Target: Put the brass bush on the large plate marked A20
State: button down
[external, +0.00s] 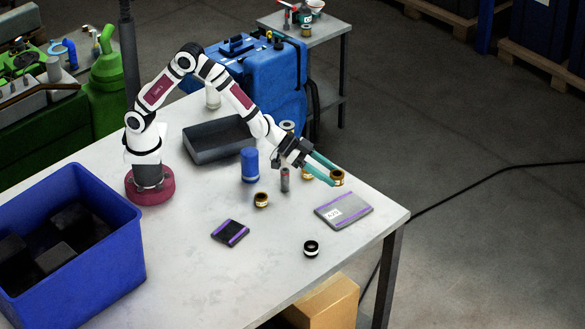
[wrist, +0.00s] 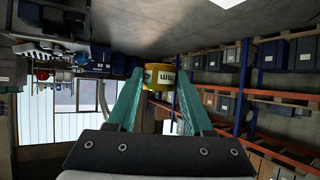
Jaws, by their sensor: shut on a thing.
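My gripper (external: 334,173) has teal fingers and is shut on a brass bush (external: 338,179), held in the air near the table's right edge. In the wrist view the brass bush (wrist: 159,77) sits between the fingertips, with a pale printed label facing the camera. The large plate (external: 352,204) is grey with purple edge stripes and a white label that seems to read A20. It lies flat on the table, below the held bush in the external view, and its top is bare.
Another brass ring (external: 261,200), a black-and-white ring (external: 311,248) and a small dark plate (external: 230,232) lie on the table. A blue cylinder (external: 250,165) and a slim grey-red cylinder (external: 284,180) stand near my arm. A grey tray (external: 205,152) and blue bin (external: 95,268) are left.

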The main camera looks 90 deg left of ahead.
jog(key=s+a+f+n+y, duration=0.1)
jog(key=s+f+n+y, duration=0.35)
jog(key=f, duration=0.35)
send_near(351, 208)
jog(key=w, duration=0.1)
jog(key=w+r, duration=0.1)
jog(key=w, duration=0.1)
jog(key=shift+w+d+r+n+t+y, duration=0.25)
jog(key=shift+d+r+t+y, duration=0.05)
jog(key=shift+r+t+y, duration=0.1)
jog(key=shift+w+a+f, duration=0.1)
jog(key=shift+f, duration=1)
jog(key=shift+w+a+f, duration=0.1)
jog(key=shift+w+f, duration=0.05)
jog(key=shift+f, duration=0.95)
jog(key=shift+f, duration=0.2)
jog(key=shift+c, duration=1.5)
grip_release()
